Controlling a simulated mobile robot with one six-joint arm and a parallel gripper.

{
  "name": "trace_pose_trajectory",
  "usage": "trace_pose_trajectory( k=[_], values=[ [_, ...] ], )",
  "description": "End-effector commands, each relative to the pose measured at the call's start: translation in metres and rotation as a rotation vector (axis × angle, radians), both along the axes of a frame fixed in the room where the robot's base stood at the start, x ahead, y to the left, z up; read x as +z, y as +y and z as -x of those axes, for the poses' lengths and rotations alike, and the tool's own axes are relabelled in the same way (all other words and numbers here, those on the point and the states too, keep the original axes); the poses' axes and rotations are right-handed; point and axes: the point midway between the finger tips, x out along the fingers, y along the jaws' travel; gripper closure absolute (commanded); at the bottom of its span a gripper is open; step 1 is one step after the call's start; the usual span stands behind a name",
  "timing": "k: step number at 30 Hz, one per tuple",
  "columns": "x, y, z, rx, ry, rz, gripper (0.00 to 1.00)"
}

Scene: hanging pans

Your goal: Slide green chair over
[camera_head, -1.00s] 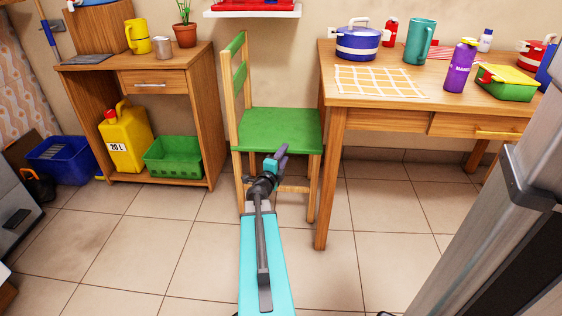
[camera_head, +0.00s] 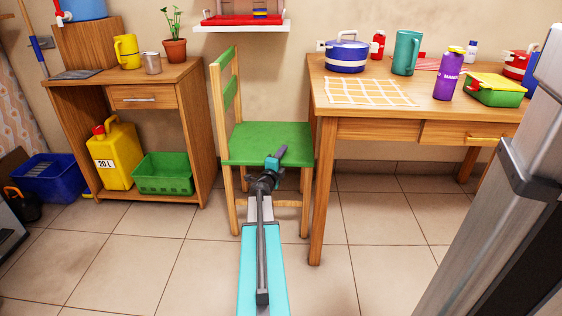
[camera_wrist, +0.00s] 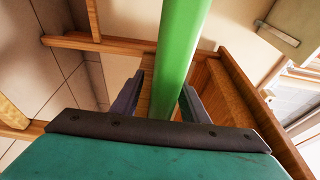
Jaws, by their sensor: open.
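The green chair (camera_head: 262,140) has a green seat, green back slats and a light wood frame. It stands between the desk and the table, its back to the left. My gripper (camera_head: 281,155) is at the seat's front edge, right of its middle. In the wrist view, the two dark fingers of my gripper (camera_wrist: 160,98) are apart, with a green chair part (camera_wrist: 178,50) running between them. It looks like the seat seen edge-on. I cannot tell whether the fingers touch it.
The wooden table (camera_head: 325,125), right of the chair, is close to the seat and holds several kitchen items. The wooden desk (camera_head: 195,80) on the left has a yellow jerrycan (camera_head: 113,150) and green basket (camera_head: 165,172) below. Tiled floor (camera_head: 190,255) in front is mostly clear.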

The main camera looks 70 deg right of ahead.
Motion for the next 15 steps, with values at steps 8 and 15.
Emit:
trace_pose_trajectory(
  k=[8,15],
  values=[
    [0.0004,-0.0026,-0.0003,0.001,-0.001,0.0,0.59],
    [0.0002,-0.0024,-0.0004,0.001,-0.001,0.0,0.83]
  ],
)
